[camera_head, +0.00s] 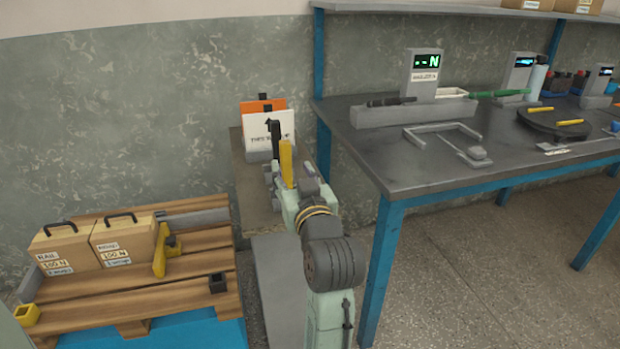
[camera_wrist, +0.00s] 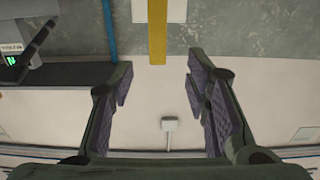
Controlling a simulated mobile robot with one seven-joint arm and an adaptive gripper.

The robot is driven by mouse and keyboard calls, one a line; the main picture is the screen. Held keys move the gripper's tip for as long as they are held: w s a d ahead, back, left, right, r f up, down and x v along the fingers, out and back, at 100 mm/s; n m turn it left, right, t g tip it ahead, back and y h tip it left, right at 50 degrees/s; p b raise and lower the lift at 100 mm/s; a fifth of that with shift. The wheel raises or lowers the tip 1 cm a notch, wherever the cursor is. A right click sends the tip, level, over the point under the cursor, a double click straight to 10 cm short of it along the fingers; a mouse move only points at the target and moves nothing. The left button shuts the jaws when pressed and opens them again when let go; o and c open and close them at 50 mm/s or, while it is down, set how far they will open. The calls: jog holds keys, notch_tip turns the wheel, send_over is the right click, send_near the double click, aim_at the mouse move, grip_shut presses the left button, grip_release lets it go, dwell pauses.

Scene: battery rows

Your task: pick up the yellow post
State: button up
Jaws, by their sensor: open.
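The yellow post (camera_head: 286,163) is a slim upright bar on the narrow stand by the wall in the head view. In the wrist view the yellow post (camera_wrist: 157,30) comes down from the top edge, centred between my fingers. My gripper (camera_head: 291,176) is at the post in the head view, and its base is partly hidden by my arm. In the wrist view my gripper (camera_wrist: 160,88) is open, with a clear gap on both sides of the post. No finger visibly touches it; how deep it sits between them I cannot tell.
A white sign card (camera_head: 269,133) and an orange panel (camera_head: 252,106) stand just behind the post. A grey workbench (camera_head: 400,170) is close on the right. A wooden pallet (camera_head: 180,295) on the left carries boxes (camera_head: 125,240) and a yellow bracket (camera_head: 160,252).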

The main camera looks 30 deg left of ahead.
aim_at(286, 152)
jog(key=x, duration=0.4)
jog(key=shift+w+a+r, duration=0.1)
jog(key=shift+a, duration=0.25)
jog(key=shift+w+d+p+x, duration=0.15)
jog(key=shift+p+x, duration=0.3)
jog(key=shift+x, duration=0.9)
jog(key=shift+w+d+p+x, duration=0.1)
jog(key=shift+p+x, duration=0.35)
jog(key=shift+x, duration=0.85)
jog(key=shift+c, duration=0.5)
grip_shut()
